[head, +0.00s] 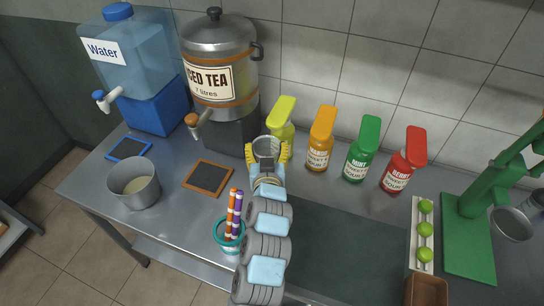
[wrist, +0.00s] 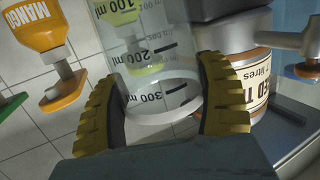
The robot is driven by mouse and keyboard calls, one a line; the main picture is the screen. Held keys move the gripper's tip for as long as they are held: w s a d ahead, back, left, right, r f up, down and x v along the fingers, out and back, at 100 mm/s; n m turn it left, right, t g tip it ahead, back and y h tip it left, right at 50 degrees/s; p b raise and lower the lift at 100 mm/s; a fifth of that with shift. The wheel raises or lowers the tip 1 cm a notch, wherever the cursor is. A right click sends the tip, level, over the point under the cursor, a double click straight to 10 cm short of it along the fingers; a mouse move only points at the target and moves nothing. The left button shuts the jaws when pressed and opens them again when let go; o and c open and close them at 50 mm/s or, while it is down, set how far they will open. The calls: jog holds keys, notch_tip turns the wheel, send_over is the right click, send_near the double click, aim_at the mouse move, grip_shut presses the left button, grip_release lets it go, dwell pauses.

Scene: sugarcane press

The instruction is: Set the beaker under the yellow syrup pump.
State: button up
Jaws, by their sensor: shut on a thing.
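My gripper (head: 267,153) has its yellow ridged fingers closed around a clear beaker (head: 265,147). In the wrist view the gripper (wrist: 160,75) grips the beaker (wrist: 150,115) on both sides, and its ml marks show. The beaker looks empty. The yellow syrup pump bottle (head: 283,118) stands at the back by the wall, directly behind the beaker in the head view. In the wrist view part of the yellow bottle (wrist: 148,58) shows through the beaker's glass. The beaker partly covers the bottle, so I cannot tell whether its mouth is below the spout.
Orange mango (head: 319,145), green mint (head: 361,155) and red berry (head: 402,168) pump bottles stand to the right. The iced tea dispenser (head: 215,75) is close on the left. A cup with straws (head: 230,238) stands beside my arm. A metal pot (head: 134,188) is at far left.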

aim_at(273, 147)
jog(key=w+f, duration=0.2)
jog(key=w+d+f+b, duration=0.1)
jog(key=w+f, duration=0.1)
jog(key=w+f+b, duration=0.1)
jog(key=w+f, duration=0.1)
jog(key=shift+w+d+f, duration=0.1)
jog(key=shift+w+d, duration=0.15)
jog(key=shift+w, duration=0.1)
jog(key=shift+w+f+b, duration=0.15)
jog(key=shift+f+b, duration=0.25)
jog(key=shift+f, duration=0.55)
jog(key=shift+w+f+b, duration=0.1)
jog(key=shift+f+b, duration=0.3)
jog(key=shift+f, duration=0.55)
jog(key=o, duration=1.2)
jog(key=shift+f, duration=0.1)
jog(key=shift+s+d+r+p, duration=0.1)
jog(key=shift+s+r+p, duration=0.25)
jog(key=shift+s, duration=1.6)
jog(key=shift+s+d+r+p, duration=0.1)
jog(key=shift+s+r+p, duration=0.25)
jog(key=shift+s, duration=1.65)
jog(key=shift+s+d+r+p, duration=0.1)
jog(key=shift+s+r+p, duration=0.25)
jog(key=shift+s, duration=1.6)
jog(key=shift+f, duration=0.1)
